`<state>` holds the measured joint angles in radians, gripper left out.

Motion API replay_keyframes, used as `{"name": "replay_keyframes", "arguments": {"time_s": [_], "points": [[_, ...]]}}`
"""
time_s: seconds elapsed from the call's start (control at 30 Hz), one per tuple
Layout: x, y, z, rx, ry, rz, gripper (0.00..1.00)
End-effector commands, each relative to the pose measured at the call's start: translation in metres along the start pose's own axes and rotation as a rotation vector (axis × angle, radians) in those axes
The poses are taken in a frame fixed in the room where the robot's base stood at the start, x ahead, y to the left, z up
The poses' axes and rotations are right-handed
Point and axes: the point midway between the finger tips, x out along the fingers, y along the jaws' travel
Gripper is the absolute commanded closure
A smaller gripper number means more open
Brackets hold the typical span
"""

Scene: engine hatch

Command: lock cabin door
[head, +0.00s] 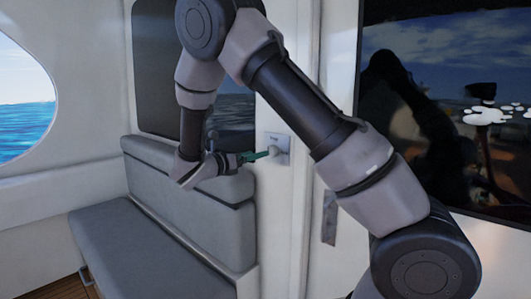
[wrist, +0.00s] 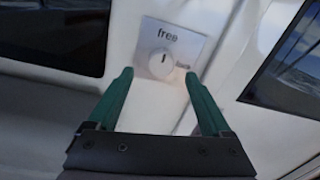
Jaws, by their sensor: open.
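The door lock is a pale square plate (wrist: 170,50) with the word "free" and a round knob (wrist: 160,63) with a short upright dark mark. Smaller lettering right of the knob is blurred. In the head view the lock plate (head: 278,148) sits on the white door frame. My gripper (wrist: 158,88) is open, its two green fingers apart on either side of the knob in the picture. In the head view my gripper (head: 262,154) points at the plate from the left, close to the knob. I cannot tell whether the fingers touch it.
A grey cushioned bench (head: 150,240) stands below and left of the lock. A metal plate (head: 329,217) is lower on the white panel. A large dark glossy pane (head: 440,100) is at the right, and a round window (head: 22,105) is at the left.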

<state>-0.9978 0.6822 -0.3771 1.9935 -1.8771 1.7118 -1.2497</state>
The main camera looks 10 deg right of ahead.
Motion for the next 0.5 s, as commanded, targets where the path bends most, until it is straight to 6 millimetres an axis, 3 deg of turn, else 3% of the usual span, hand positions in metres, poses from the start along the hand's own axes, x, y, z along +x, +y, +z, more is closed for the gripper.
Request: {"name": "replay_keyframes", "arguments": {"time_s": [0.2, 0.5], "points": [[0.040, -0.001, 0.000, 0.000, 0.001, -0.003, 0.17], [0.060, -0.001, 0.000, 0.001, 0.001, 0.000, 0.17]]}}
